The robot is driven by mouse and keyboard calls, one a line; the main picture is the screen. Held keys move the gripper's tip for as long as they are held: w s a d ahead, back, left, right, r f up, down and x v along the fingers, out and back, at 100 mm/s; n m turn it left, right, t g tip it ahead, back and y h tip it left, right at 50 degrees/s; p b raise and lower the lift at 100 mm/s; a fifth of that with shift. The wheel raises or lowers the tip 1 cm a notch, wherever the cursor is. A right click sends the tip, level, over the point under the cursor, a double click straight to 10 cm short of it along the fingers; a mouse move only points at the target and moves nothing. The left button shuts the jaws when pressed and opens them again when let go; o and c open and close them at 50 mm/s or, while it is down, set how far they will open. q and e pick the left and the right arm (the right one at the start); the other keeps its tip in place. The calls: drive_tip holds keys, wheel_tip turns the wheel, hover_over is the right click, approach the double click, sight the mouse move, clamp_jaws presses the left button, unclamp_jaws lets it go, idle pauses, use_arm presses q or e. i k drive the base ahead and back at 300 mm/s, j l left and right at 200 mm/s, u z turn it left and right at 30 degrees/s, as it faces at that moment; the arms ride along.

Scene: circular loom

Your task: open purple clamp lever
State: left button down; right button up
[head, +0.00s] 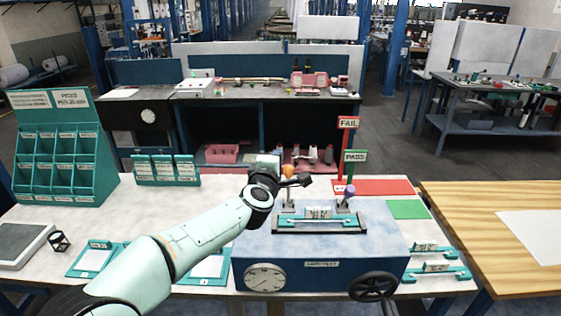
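The purple clamp lever (349,191) stands at the right end of the teal fixture (320,221) on top of the blue test machine (318,252). It looks roughly upright. A second lever with an orange knob (288,171) is at the left end, partly hidden by my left gripper. My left gripper (304,181) is above the machine, just behind and beside the orange knob, and apart from the purple lever. Its fingers are small and dark, so I cannot tell whether they are open. A small labelled part (318,212) sits in the fixture. My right gripper is not in view.
FAIL (348,123) and PASS (355,156) signs stand behind the machine, near red (372,187) and green (408,209) mats. Teal holders (432,271) lie to its right. A teal bin rack (62,150) is at far left. A handwheel (373,286) sticks out in front.

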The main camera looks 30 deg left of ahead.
sight(349, 191)
drive_tip(key=k+l, duration=0.25)
drive_tip(key=k, duration=0.2)
drive_tip(key=k+l, duration=0.25)
drive_tip(key=k, duration=0.25)
